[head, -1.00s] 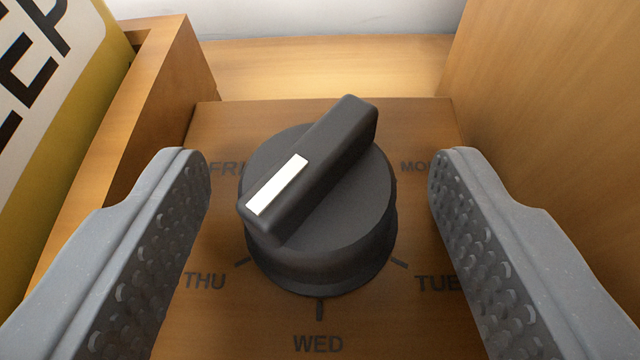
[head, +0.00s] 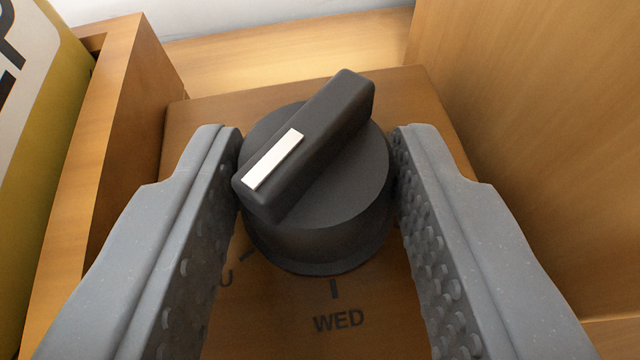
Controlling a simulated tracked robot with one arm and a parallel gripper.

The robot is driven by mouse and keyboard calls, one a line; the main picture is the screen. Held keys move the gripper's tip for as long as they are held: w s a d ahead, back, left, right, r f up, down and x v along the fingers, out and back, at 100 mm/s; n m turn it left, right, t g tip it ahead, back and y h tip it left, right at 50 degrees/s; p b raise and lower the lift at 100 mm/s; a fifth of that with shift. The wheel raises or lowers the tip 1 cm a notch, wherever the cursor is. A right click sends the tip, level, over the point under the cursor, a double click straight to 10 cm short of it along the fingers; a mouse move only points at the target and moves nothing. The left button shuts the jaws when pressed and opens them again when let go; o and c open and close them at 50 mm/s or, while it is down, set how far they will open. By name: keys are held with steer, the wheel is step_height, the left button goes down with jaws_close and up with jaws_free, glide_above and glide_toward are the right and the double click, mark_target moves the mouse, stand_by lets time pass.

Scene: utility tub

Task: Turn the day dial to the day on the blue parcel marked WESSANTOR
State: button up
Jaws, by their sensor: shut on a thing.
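The day dial is a round black knob (head: 345,205) with a raised bar handle across its top. A white mark (head: 272,160) on the bar's lower-left end points down-left, roughly toward the THU side. WED (head: 338,320) reads clearly below the knob. Only the end of THU (head: 226,280) shows at the left; the other day names are hidden by my fingers and the knob. My gripper (head: 318,170) is shut on the day dial, with one grey finger against each side of the knob. The blue parcel marked WESSANTOR is not in view.
A wooden wall (head: 520,150) rises close at the right. A wooden ledge or box side (head: 115,110) runs along the left, with a yellow and white lettered sign (head: 35,110) beyond it. A pale surface shows at the back.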

steer(key=shift+a+r+h+p, duration=0.25)
steer(key=shift+h+p, duration=0.15)
steer(key=shift+p, duration=0.4)
steer(key=shift+d+f+m+p, duration=0.1)
steer(key=shift+f+m+p, duration=0.2)
steer(key=shift+m+p, duration=0.1)
steer(key=o, duration=1)
steer(key=shift+s+r, duration=0.1)
steer(key=v, duration=1.3)
steer(key=shift+s+a, duration=0.2)
steer(key=shift+a, duration=0.1)
steer(key=shift+w+r, duration=0.1)
steer(key=shift+r, duration=0.05)
